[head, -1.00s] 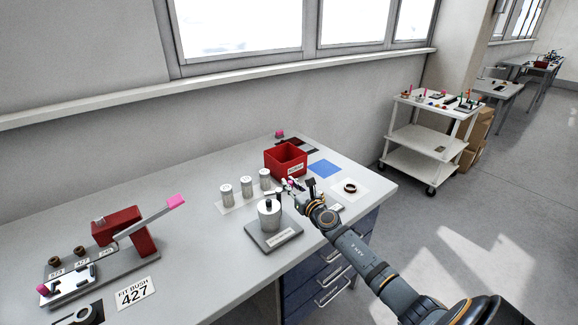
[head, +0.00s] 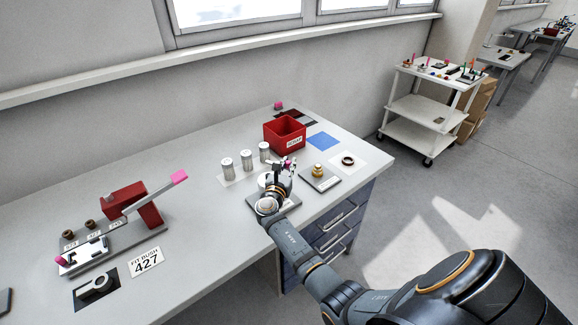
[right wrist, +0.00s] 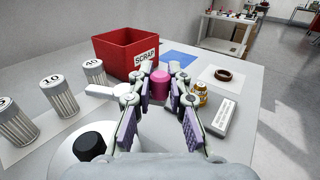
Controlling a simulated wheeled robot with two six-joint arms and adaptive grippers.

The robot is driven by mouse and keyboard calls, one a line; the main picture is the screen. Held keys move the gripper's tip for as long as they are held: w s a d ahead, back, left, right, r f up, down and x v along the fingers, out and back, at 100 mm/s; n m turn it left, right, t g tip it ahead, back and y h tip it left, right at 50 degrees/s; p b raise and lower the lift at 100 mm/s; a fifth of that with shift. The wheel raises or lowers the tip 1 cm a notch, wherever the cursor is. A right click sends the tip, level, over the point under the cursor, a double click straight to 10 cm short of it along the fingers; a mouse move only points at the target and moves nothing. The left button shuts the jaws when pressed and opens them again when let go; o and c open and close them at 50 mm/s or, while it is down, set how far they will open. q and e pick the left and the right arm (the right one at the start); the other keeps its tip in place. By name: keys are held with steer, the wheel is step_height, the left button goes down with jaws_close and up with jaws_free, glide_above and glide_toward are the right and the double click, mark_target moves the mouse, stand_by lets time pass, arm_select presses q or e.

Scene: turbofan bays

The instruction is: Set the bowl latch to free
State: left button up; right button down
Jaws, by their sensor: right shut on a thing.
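The round pale bowl (right wrist: 75,158) with a black knob (right wrist: 90,146) on top stands at the lower left of the right wrist view. In the head view it sits on a grey base plate (head: 290,203), mostly hidden by my right arm. A pink grip (right wrist: 160,84), apparently the latch's handle, stands beyond the bowl. A short white bar (right wrist: 106,91) lies left of it. My right gripper (right wrist: 160,79) is shut on the pink grip, with one finger on each side. In the head view the gripper (head: 286,165) is above the bowl's far side. My left gripper is not in view.
A red SCRAP bin (head: 284,134) stands behind the gripper. Three numbered canisters (head: 246,161) are to its left. A brass fitting (head: 318,170) on a plate and a brown ring (head: 347,160) are to its right. A red lever press (head: 130,205) stands farther left.

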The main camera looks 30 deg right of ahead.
steer(key=shift+a+m+g+h+b, duration=0.2)
steer(key=shift+m+g+h+b, duration=0.1)
steer(key=shift+m+g+h, duration=0.15)
steer(key=c, duration=1.3)
jaws_free()
steer(key=v, duration=0.7)
steer(key=shift+s+a, duration=0.15)
steer(key=shift+a, duration=0.1)
